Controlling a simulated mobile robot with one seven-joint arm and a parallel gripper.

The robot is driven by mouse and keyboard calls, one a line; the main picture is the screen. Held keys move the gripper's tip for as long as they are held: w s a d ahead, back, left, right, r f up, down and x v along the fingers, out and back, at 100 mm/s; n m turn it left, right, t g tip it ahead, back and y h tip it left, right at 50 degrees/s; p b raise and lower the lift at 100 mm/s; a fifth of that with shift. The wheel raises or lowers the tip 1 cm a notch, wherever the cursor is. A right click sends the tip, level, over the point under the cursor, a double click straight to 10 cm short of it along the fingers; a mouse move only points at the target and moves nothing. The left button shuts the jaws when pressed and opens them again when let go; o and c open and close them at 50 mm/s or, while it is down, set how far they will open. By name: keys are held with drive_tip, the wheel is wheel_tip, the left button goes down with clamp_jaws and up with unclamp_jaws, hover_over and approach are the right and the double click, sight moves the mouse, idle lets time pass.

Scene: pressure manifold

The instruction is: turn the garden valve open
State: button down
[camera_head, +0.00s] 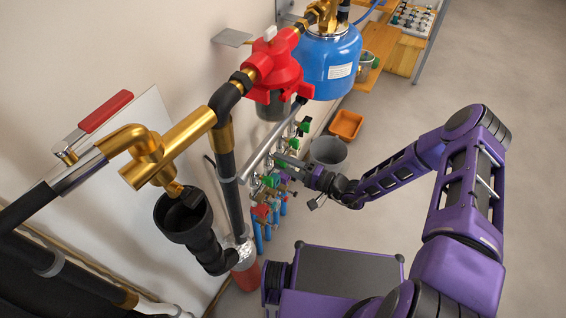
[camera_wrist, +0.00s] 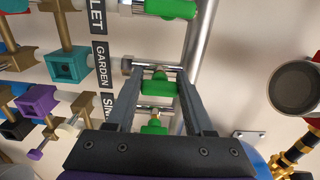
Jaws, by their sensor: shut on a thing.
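The garden valve's green handle (camera_wrist: 160,85) sits between my fingertips in the wrist view, level with the GARDEN label (camera_wrist: 102,65). My gripper (camera_wrist: 158,78) is shut on this handle, a finger on either side. In the head view my gripper (camera_head: 280,160) reaches the manifold (camera_head: 268,143) from the right, and its fingers hide much of the handle there. How far the handle is turned is hard to tell.
Another green handle (camera_wrist: 155,125) is close below, between my fingers, and a third (camera_wrist: 170,9) is above. Teal (camera_wrist: 68,65) and purple (camera_wrist: 38,101) fittings are at left. A red filter housing (camera_head: 272,72) and blue tank (camera_head: 330,62) hang above. A grey bucket (camera_head: 328,150) stands behind my gripper.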

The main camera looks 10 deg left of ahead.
drive_tip(key=shift+c, duration=1.4)
unclamp_jaws()
drive_tip(key=shift+d, duration=0.15)
drive_tip(key=v, duration=1.7)
drive_tip(key=shift+s+f, duration=0.1)
drive_tip(key=shift+s, duration=0.05)
